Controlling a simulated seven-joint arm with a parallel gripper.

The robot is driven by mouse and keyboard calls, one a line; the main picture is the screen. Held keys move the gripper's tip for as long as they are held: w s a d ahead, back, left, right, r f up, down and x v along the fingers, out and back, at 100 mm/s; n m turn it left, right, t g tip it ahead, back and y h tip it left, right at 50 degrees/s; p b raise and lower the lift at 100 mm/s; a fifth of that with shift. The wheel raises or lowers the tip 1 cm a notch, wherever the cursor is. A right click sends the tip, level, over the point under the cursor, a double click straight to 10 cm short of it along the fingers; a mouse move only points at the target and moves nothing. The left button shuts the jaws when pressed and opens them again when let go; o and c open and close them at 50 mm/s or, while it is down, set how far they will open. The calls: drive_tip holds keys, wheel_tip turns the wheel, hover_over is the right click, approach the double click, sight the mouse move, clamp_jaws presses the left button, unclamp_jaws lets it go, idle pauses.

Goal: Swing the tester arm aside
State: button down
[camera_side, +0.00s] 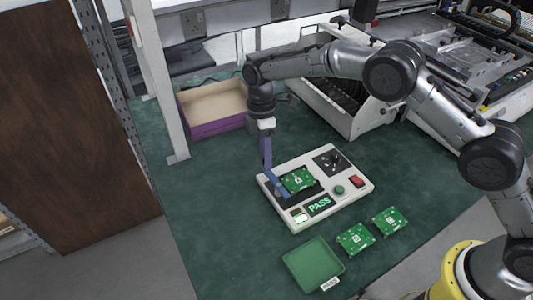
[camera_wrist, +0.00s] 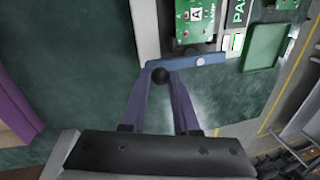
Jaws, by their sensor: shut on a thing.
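The tester (camera_side: 345,203) is a pale box on the green mat, with a lit PASS display (camera_side: 318,204). A green circuit board (camera_side: 298,180) marked A lies in its dark recess; it also shows in the wrist view (camera_wrist: 194,18). The blue tester arm (camera_side: 280,190) lies along the recess's left side; in the wrist view the arm (camera_wrist: 205,60) runs rightward beside the board's near edge. My gripper (camera_side: 267,166), pointing down at the tester's left end, is shut on the arm's black knob (camera_wrist: 160,75). Its purple fingers hide part of the knob.
A green tray (camera_side: 313,265) with a white label stands in front of the tester. Two loose boards (camera_side: 355,239) (camera_side: 389,220) lie to its right. A purple-sided box (camera_side: 212,108) stands behind, near a white post (camera_side: 165,85). The mat left of the tester is clear.

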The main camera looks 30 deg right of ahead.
drive_tip(key=shift+a, duration=0.1)
drive_tip(key=c, duration=0.7)
unclamp_jaws()
drive_tip(key=shift+o, duration=0.2)
wheel_tip(320, 180, up, 14)
drive_tip(key=w, duration=0.2)
drive_tip(key=shift+w+d+f, duration=0.2)
drive_tip(key=shift+w+d, duration=0.1)
